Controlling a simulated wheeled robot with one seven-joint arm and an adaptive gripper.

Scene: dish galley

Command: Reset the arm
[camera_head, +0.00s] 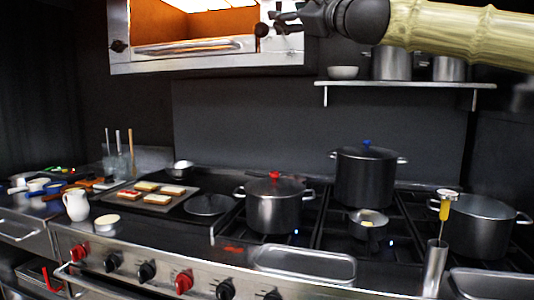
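My arm reaches in from the top right, across the upper part of the view, and points left. My gripper (277,21) is at its dark end, in front of the right side of the lit wall oven (128,40). I see nothing held in it. The fingers are small and dark against the oven, so their opening is hard to judge. My arm passes in front of the area above the wall shelf (410,84).
The shelf holds a bowl (342,72) and pots close below my arm. The stove carries a red-knobbed pot (273,205), a tall pot (364,178), a right-hand pot (480,225) and a tray of toasts (190,190). A white pitcher (76,205) stands left.

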